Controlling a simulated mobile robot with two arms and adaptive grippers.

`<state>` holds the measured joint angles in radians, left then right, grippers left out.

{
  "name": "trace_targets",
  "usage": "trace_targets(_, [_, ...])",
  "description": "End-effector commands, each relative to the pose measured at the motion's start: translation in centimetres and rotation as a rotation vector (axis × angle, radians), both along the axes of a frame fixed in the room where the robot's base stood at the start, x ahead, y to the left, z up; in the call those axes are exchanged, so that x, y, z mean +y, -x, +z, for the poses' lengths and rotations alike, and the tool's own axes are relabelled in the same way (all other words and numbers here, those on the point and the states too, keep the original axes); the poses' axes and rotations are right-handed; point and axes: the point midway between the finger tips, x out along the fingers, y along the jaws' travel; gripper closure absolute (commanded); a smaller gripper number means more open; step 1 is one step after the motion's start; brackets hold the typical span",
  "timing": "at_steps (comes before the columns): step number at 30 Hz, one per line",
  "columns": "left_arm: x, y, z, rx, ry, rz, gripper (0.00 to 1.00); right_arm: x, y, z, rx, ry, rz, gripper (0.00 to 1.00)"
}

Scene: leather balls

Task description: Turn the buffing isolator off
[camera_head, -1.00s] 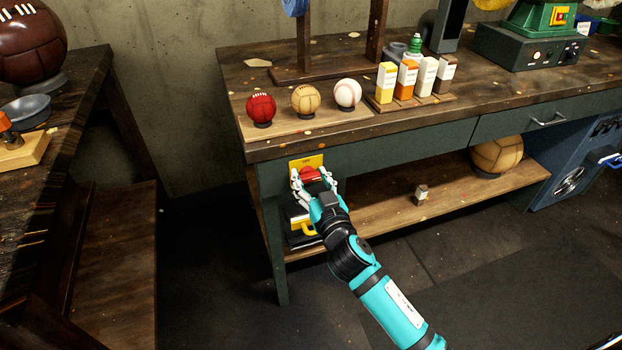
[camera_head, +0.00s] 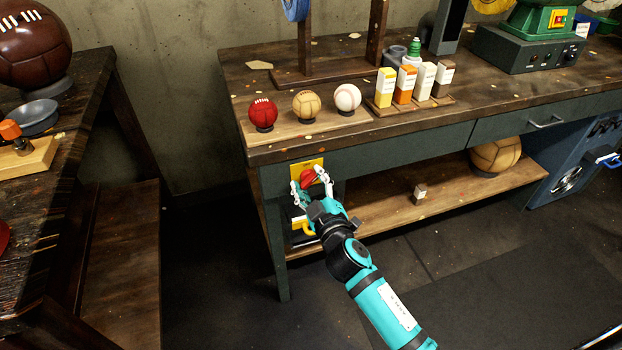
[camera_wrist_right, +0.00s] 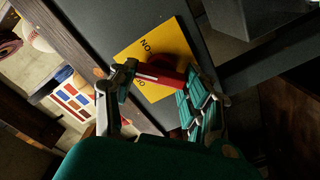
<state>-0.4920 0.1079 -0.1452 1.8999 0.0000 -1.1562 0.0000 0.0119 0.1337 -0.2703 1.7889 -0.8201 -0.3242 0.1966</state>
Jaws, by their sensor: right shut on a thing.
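The buffing isolator is a yellow plate (camera_head: 304,166) with a red handle (camera_head: 307,178), on the front of the workbench near its left end. In the right wrist view the yellow plate (camera_wrist_right: 158,50) carries dark lettering, only partly readable, and the red handle (camera_wrist_right: 160,76) lies between my fingers. My right gripper (camera_head: 308,184) is shut on the red handle, one finger on each side. It also shows in the right wrist view (camera_wrist_right: 158,82). In the head view the handle looks tilted, its right end up. My left gripper is not in view.
The workbench (camera_head: 350,138) carries a red ball (camera_head: 262,113), a tan ball (camera_head: 306,103), a white ball (camera_head: 347,97) and several small cartons. A lower shelf (camera_head: 390,205) runs beneath. A darker table (camera_head: 100,110) stands at left. The floor between is clear.

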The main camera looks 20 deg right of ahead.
Motion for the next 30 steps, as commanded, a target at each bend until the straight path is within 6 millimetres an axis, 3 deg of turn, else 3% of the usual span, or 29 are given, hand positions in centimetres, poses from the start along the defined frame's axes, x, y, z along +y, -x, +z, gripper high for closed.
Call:
trace_targets(15, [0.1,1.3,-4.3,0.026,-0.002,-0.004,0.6,0.1,0.0,-0.1,-0.016,0.484,0.001,0.83])
trace_targets(30, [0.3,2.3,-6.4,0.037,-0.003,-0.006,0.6,0.2,0.0,-0.3,-0.026,0.798,0.002,0.83])
